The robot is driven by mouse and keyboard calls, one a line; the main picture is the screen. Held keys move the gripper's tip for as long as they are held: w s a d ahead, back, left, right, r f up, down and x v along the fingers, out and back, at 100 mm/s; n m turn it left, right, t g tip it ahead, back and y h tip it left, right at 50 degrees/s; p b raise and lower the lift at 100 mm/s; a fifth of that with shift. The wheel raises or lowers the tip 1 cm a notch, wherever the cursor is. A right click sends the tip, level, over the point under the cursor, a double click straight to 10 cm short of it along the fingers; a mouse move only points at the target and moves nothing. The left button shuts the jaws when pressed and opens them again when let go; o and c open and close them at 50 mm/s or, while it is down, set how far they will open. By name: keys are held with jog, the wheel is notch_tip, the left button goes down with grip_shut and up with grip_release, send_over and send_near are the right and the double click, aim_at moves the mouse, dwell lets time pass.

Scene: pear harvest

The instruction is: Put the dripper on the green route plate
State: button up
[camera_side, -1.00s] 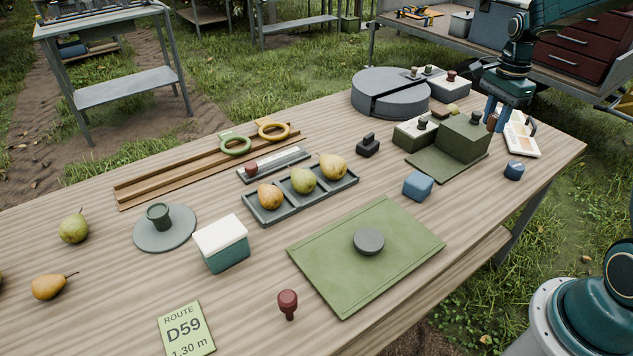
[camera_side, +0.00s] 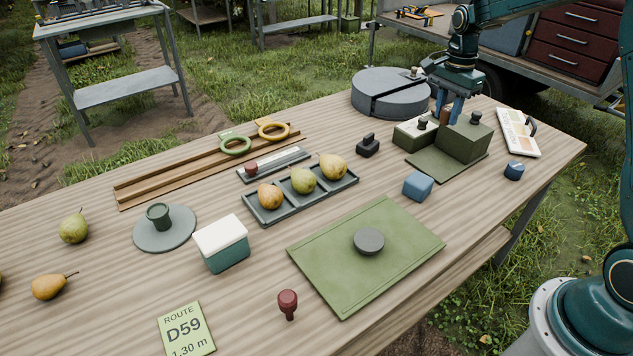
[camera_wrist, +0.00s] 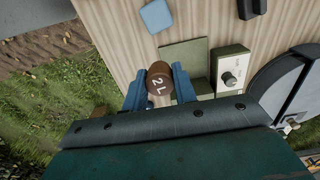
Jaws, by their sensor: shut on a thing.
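The dripper (camera_wrist: 159,79) is a brown cylinder marked "2 L". In the wrist view it sits between the two blue fingers of my gripper (camera_wrist: 160,88), which is shut on it. In the side view my gripper (camera_side: 447,115) holds it at the back right, above or just behind the green boxes; the fingers partly hide it. The green route plate (camera_side: 186,330) is a flat pale green card reading "ROUTE D59 1.30 m". It lies at the front left of the table, far from my gripper, with its lower edge cut off.
A green mat (camera_side: 340,280) with a dark disc lies front centre. A dark red knob (camera_side: 288,303) and a white-lidded box (camera_side: 222,244) stand near the route plate. A pear tray (camera_side: 285,212) and blue block (camera_side: 418,186) stand mid-table. Green boxes (camera_side: 463,138) are below my gripper.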

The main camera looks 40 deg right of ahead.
jog(key=w+a+n, duration=0.3)
jog(key=a, duration=0.8)
jog(key=w+a+n, duration=0.3)
jog(key=a, duration=0.8)
jog(key=w+a+n, duration=0.3)
jog(key=a, duration=0.9)
jog(key=n, duration=0.7)
send_over(206, 338)
notch_tip(206, 338, down, 15)
jog(key=shift+f, duration=0.2)
jog(key=shift+f, duration=2.1)
jog(key=shift+f, duration=0.15)
